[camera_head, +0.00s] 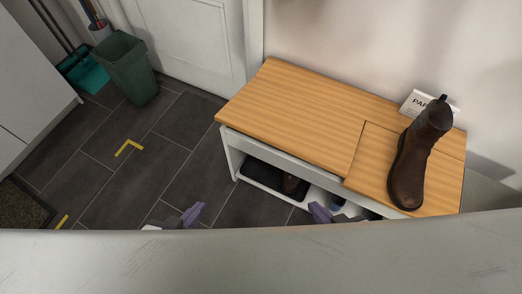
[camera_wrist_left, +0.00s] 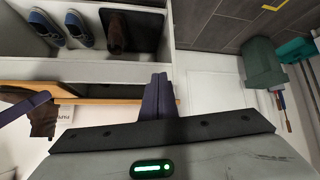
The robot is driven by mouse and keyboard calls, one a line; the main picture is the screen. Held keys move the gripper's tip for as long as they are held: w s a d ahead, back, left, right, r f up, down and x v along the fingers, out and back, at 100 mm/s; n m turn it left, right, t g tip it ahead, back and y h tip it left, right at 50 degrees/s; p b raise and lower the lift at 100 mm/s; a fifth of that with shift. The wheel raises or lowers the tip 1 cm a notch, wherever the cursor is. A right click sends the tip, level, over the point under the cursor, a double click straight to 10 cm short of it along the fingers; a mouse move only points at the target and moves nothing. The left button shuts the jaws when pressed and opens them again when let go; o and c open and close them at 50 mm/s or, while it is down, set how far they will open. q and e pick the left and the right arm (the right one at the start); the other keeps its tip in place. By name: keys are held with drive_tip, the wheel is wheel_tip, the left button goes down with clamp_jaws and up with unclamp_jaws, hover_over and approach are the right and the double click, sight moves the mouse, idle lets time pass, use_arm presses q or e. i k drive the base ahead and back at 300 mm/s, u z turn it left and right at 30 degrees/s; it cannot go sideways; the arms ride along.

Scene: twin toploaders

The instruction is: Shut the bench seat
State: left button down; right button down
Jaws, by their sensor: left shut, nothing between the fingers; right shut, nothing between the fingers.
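The white bench has a wooden seat (camera_head: 300,112) on its left part and a separate wooden panel (camera_head: 380,165) on its right. The seat looks slightly raised at the front. In the left wrist view a dark gap (camera_wrist_left: 105,91) shows at its wooden edge (camera_wrist_left: 80,101). A brown boot (camera_head: 422,150) stands on the right panel. My left gripper (camera_head: 194,213) is shut and empty, left of the bench front and apart from it; its fingers also show in the left wrist view (camera_wrist_left: 157,96). My right gripper (camera_head: 318,212) is shut and empty in front of the bench.
The shelf below holds blue shoes (camera_wrist_left: 78,28), a dark tray (camera_wrist_left: 140,30) and a brown shoe (camera_wrist_left: 117,32). A white card (camera_head: 415,102) stands behind the boot. A green bin (camera_head: 127,68) stands at the back left by the door (camera_head: 190,35).

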sight(324, 135)
drive_tip(key=u, duration=1.2)
drive_tip(key=k, duration=1.1)
drive_tip(key=z, duration=1.5)
drive_tip(key=i, duration=0.5)
